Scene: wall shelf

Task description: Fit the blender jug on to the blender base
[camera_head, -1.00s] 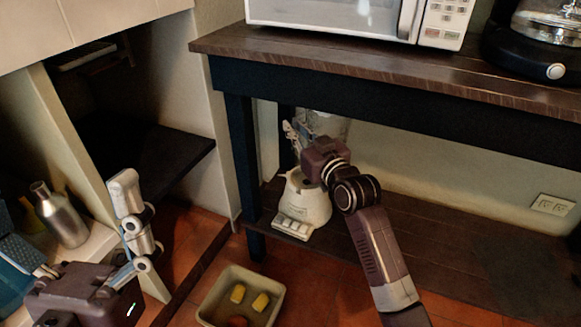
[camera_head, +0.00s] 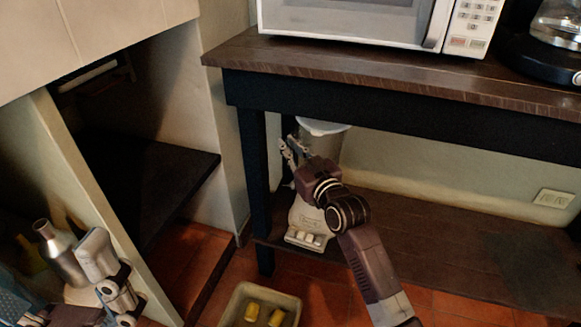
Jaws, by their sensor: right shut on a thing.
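The blender jug (camera_head: 327,143), translucent grey with a pale rim, is upright under the table's front rail. My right gripper (camera_head: 297,150) is shut on it at its left side, by the handle as far as I can see. The white blender base (camera_head: 304,222) stands below on the lower shelf, its button panel facing front. My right gripper and wrist hide the jug's bottom and the base's top, so I cannot tell whether they touch. My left gripper (camera_head: 40,316) is only partly in view at the bottom left; its fingers are unclear.
The dark table (camera_head: 400,98) bears a microwave (camera_head: 350,22) and a coffee maker (camera_head: 553,45). Its front leg (camera_head: 255,190) is close left of the base. The lower shelf (camera_head: 450,240) is clear to the right. A bin (camera_head: 240,297) with yellow things stands on the floor; a metal bottle (camera_head: 62,253) is at left.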

